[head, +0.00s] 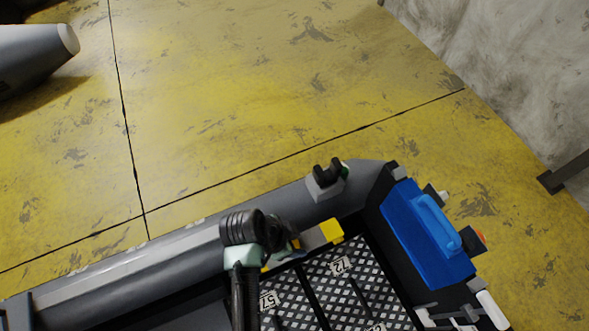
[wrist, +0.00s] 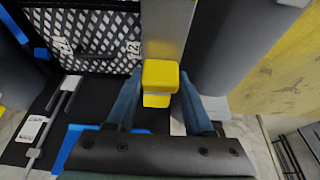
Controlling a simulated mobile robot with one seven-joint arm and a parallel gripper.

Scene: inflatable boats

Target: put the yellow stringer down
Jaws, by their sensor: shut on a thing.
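The yellow stringer is a grey bar with yellow ends. In the head view its far yellow end (head: 331,230) shows beyond my gripper (head: 287,246), beside the inner side of the boat's grey tube (head: 190,252). In the wrist view a yellow end block (wrist: 160,75) sits between the two blue-grey fingers of my gripper (wrist: 159,88), and the grey bar (wrist: 165,30) runs up between the tube and a floor panel. My gripper is shut on the stringer. My arm hides part of it in the head view. I cannot tell whether it touches the boat floor.
Patterned floor panels (head: 345,283) marked 72 and 57 lie inside the boat. A blue box-like part with a handle (head: 410,228) is at the boat's right end. A black-and-grey fitting (head: 325,183) stands on the tube.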

